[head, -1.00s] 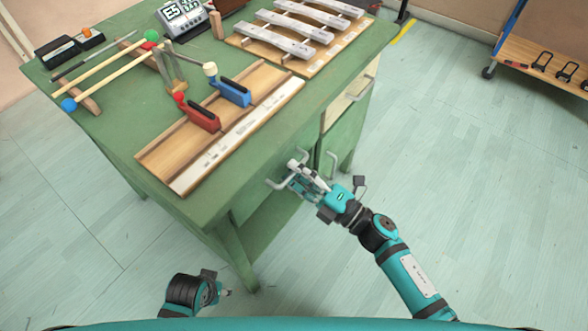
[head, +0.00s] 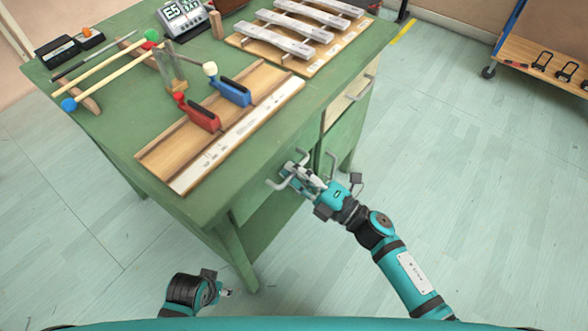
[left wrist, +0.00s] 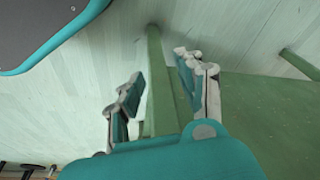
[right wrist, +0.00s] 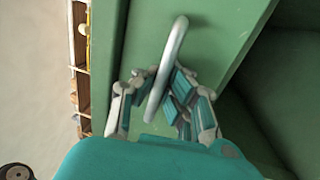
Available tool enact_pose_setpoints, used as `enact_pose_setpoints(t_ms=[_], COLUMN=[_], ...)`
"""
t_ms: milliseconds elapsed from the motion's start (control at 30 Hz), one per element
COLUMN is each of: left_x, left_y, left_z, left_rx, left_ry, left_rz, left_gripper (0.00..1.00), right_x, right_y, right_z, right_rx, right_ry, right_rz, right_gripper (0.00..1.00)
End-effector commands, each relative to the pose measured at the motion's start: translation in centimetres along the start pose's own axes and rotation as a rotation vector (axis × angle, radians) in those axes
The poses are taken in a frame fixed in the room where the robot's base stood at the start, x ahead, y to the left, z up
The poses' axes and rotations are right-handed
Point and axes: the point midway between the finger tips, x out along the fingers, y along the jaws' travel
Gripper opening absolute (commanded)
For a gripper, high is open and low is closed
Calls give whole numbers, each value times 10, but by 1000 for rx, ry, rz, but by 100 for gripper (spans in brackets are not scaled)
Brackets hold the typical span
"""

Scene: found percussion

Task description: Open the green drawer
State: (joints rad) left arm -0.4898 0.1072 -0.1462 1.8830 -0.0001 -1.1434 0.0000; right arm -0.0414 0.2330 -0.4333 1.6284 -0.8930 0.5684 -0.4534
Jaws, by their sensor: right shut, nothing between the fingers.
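The green drawer (head: 298,150) is in the front of the green workbench, under its top edge. Its bent grey metal handle (head: 275,184) sticks out beside my right gripper (head: 292,174). In the right wrist view the handle (right wrist: 173,48) arches across in front of the fingers, against the green drawer front (right wrist: 215,28). My right gripper is shut with nothing held; whether a finger touches the handle cannot be told. How far the drawer stands out is unclear. My left gripper (left wrist: 160,85) is open and empty, low beside the bench, with a green leg behind it.
The workbench top (head: 120,110) carries mallets, a wooden board (head: 160,155) with red and blue clamps, metal bars and a clock (head: 182,16). Another grey handle (head: 328,163) is right of my gripper. A wooden-shelved cart (head: 535,65) stands far right. Floor around is clear.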

Motion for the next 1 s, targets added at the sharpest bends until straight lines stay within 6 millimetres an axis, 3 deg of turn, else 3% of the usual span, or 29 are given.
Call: enact_pose_setpoints(t_ms=[267, 467, 667, 1000], left_x=[0, 2, 18, 32], left_y=[0, 0, 1, 1], left_z=[0, 1, 9, 18], left_rx=[0, -1, 0, 3], left_ry=[0, -1, -11, -18], left_rz=[0, 0, 2, 2], left_gripper=[37, 37, 37, 37], right_x=[-3, -23, -66, -155], right_y=[-1, 3, 10, 27], right_z=[0, 0, -1, -1], right_rx=[-1, 0, 0, 1], right_ry=[0, -1, 0, -1], right_rz=[-3, -6, -8, -9], right_gripper=[0, 0, 0, 0])
